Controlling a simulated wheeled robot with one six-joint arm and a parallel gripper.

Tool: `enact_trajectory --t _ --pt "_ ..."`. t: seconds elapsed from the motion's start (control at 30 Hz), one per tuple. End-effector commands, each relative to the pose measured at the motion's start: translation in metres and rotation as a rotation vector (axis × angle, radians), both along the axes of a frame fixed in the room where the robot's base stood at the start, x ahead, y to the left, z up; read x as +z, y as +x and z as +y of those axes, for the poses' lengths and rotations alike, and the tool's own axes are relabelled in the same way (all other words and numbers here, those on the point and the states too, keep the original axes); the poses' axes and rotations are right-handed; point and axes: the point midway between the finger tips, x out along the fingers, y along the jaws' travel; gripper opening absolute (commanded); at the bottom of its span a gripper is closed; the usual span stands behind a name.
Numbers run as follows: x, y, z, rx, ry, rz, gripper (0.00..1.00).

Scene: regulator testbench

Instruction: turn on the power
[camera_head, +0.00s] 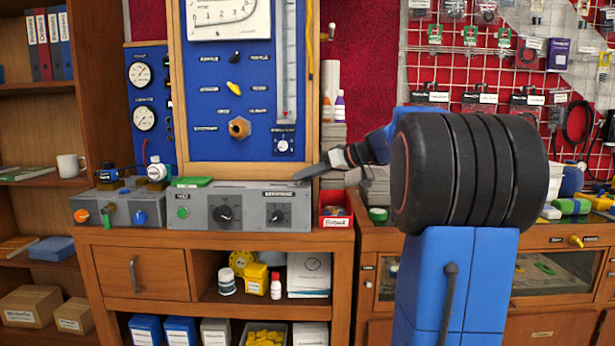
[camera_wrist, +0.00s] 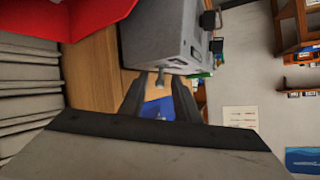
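A grey control box (camera_head: 245,207) stands on the wooden cabinet. Its front has a green round button (camera_head: 183,212) at the left and two black knobs (camera_head: 224,213), (camera_head: 276,216). My gripper (camera_head: 303,174) is at the upper right end of the box, fingers pointing left. In the wrist view my gripper (camera_wrist: 158,88) is open and the box (camera_wrist: 168,35) lies just ahead. A small metal lever (camera_wrist: 160,78) sticks out of the box's near side, in line with the gap between the fingertips. Nothing is visibly gripped. Whether a finger touches the box cannot be told.
A red bin (camera_head: 335,211) stands right of the box; its red wall (camera_wrist: 95,18) also shows in the wrist view. A second grey unit (camera_head: 122,208) with an orange and a blue button is at the left. A blue gauge panel (camera_head: 235,90) rises behind.

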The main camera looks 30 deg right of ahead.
Motion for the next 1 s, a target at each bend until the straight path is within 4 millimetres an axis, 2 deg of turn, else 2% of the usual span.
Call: enact_trajectory --t 0.27,1.0 --pt "0.007 -0.012 -0.008 -0.002 -0.001 -0.001 0.30" --pt "0.063 -0.116 -0.071 -0.003 -0.001 0.000 0.30"
